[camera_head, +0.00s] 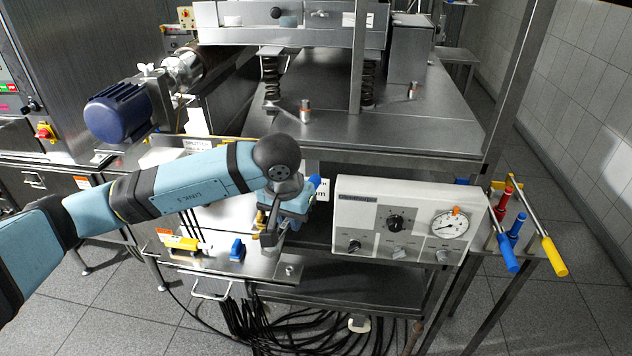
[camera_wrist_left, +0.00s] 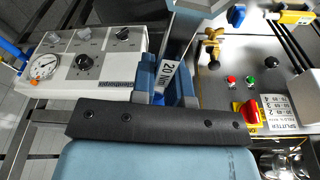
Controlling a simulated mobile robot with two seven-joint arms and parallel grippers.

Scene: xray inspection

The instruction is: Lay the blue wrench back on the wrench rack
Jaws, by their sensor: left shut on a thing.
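A bright blue piece (camera_head: 316,184) shows beside the gripper, by a white "Nm" label. In the left wrist view a little blue (camera_wrist_left: 159,98) shows between the fingers, with a "20 Nm" label; I cannot tell how much of a wrench this is. My right gripper is out of view.
The gauge box (camera_head: 400,210) stands right of my left gripper. The splitter panel (camera_wrist_left: 240,60) has buttons and a red-yellow switch. A yellow-handled tool (camera_head: 182,242) and a blue item (camera_head: 237,250) sit at the front left. Cables (camera_head: 290,325) hang below the bench.

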